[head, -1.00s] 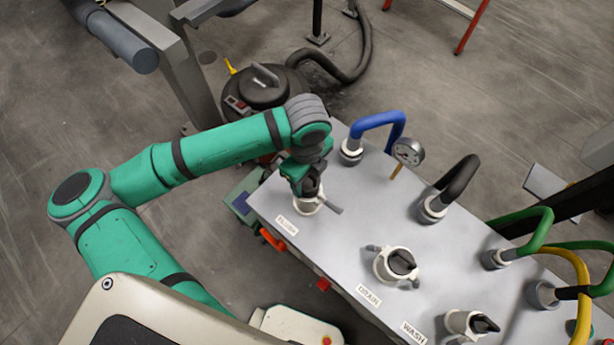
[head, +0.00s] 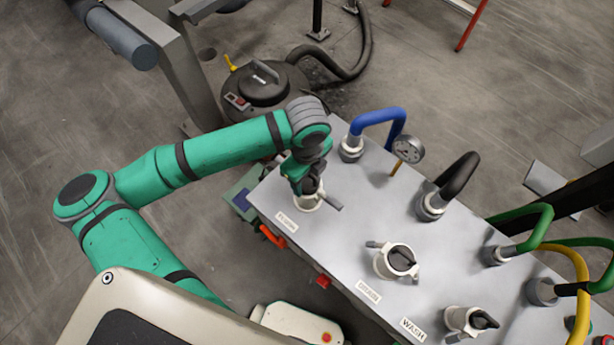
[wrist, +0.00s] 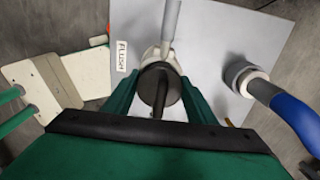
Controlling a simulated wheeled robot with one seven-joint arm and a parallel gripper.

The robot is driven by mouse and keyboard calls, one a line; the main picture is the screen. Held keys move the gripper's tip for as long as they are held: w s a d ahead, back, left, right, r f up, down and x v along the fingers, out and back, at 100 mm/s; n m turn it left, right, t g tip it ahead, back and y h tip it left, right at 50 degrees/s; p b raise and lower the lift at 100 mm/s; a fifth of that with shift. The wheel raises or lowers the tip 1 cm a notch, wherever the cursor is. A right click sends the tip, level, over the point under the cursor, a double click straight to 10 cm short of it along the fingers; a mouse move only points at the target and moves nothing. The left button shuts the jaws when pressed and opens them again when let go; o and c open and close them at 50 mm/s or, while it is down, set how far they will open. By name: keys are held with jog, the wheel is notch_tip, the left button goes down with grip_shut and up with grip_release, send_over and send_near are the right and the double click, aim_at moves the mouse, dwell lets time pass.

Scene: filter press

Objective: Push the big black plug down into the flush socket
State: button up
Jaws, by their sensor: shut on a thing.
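The white flush socket (head: 309,203) stands at the left end of the grey panel (head: 347,227), behind its FLUSH label (head: 287,221). A grey lever sticks out from it to the right in the head view. My gripper (head: 306,185) is right above the socket, pointing down, and is shut on the big black plug (wrist: 160,92). In the wrist view the round black plug with its handle bar sits between my green fingers, over the white socket collar (wrist: 152,55). How deep the plug sits in the socket is hidden by the gripper.
A blue hose (head: 378,118) and a pressure gauge (head: 408,149) stand behind the gripper. A black hose (head: 460,177) and green and yellow hoses are farther right.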

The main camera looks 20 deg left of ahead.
jog(key=o, duration=1.2)
jog(key=shift+c, duration=0.2)
notch_tip(320, 180, up, 11)
jog(key=shift+f, duration=0.1)
